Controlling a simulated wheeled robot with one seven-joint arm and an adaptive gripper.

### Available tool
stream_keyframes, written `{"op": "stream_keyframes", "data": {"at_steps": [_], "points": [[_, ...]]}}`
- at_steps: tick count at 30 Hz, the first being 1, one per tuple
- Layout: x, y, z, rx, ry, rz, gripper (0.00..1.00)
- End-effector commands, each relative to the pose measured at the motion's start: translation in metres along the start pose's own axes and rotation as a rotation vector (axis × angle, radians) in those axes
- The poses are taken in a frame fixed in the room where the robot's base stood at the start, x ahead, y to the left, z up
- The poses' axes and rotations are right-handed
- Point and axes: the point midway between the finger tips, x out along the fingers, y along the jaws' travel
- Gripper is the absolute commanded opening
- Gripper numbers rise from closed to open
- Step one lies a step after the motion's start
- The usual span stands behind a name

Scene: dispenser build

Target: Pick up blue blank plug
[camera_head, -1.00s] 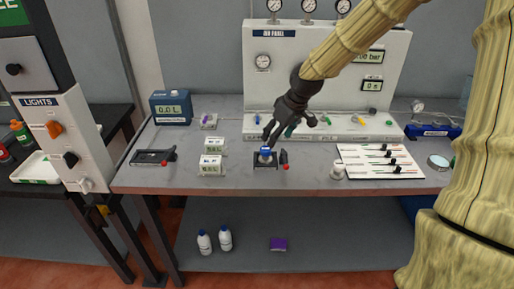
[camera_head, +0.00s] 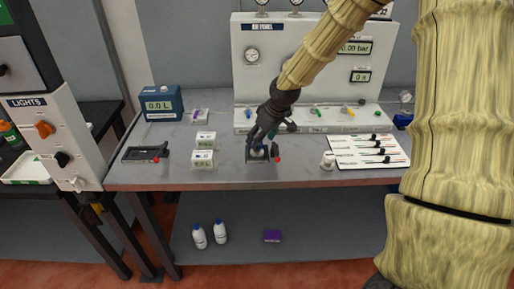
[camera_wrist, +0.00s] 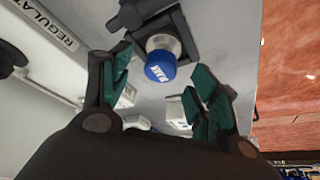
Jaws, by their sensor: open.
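The blue blank plug (camera_wrist: 161,66) shows in the wrist view with a round blue cap bearing white lettering and a metallic body behind it. It sits in a dark holder (camera_wrist: 190,28) on the grey bench. My gripper (camera_wrist: 155,85) is open, its teal-padded fingers spread to the left and right of the plug cap, with gaps visible on both sides. In the head view, my gripper (camera_head: 261,148) reaches down over the holder from the back right and hides most of the plug.
A gauge panel (camera_head: 300,62) stands behind the holder. A purple item (camera_head: 272,236) lies on the lower shelf. Bare bench lies in front.

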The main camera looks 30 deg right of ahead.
Motion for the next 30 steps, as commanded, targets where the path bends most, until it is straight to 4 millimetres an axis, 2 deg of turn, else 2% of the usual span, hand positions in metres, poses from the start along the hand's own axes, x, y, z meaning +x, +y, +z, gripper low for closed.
{"op": "stream_keyframes", "data": {"at_steps": [13,24,26,30], "points": [[0.036,-0.001,-0.003,-0.001,-0.001,0.0,0.61],[0.041,-0.001,-0.003,0.0,0.001,0.0,0.61],[0.041,-0.001,-0.003,0.0,0.001,0.0,0.52],[0.041,-0.001,-0.003,0.0,0.001,0.0,0.26]]}}
